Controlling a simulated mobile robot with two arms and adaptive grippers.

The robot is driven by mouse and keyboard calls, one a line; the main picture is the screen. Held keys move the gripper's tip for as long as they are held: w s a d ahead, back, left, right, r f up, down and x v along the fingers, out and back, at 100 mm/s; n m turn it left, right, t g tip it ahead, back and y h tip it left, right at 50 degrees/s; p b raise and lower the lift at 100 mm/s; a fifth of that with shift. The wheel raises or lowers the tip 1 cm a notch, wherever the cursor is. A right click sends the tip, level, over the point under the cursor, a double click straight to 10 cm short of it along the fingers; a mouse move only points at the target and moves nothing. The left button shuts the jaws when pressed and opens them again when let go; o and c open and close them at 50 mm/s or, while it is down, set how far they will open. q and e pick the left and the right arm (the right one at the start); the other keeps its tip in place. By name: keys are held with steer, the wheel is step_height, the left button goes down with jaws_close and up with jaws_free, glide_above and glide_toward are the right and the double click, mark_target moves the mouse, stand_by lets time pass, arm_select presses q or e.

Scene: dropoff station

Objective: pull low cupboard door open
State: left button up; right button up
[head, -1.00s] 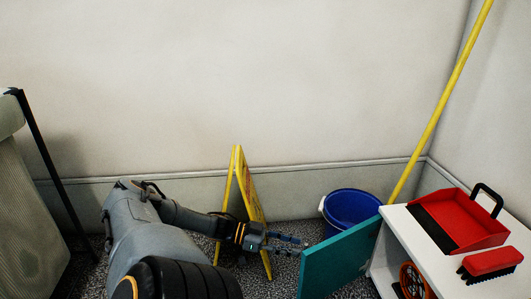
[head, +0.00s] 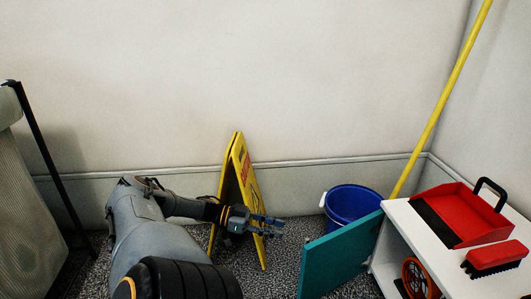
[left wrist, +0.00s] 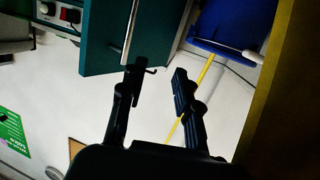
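The low white cupboard (head: 376,262) stands at the lower right. Its teal door (head: 335,262) is swung open, sticking out to the left. In the left wrist view the teal door (left wrist: 101,42) shows at top left, with a bar handle (left wrist: 133,28) along it. My left gripper (head: 272,226) is left of the door's free edge, in front of the yellow sign. In the left wrist view its two fingers (left wrist: 159,78) are apart with nothing between them, near the handle but not around it. My right gripper is not in view.
A yellow folding floor sign (head: 247,185) stands right behind my left gripper. A blue bucket (head: 353,204) is behind the door. A yellow pole (head: 440,100) leans in the corner. A red dustpan (head: 462,212) and red brush (head: 494,257) lie on the cupboard top.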

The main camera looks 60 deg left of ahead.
arm_select(q)
steer(key=a+b, duration=0.1)
steer(key=s+a, duration=0.1)
steer(key=a, duration=0.1)
steer(key=shift+a+b, duration=0.2)
steer(key=shift+b, duration=0.2)
steer(key=shift+r, duration=0.1)
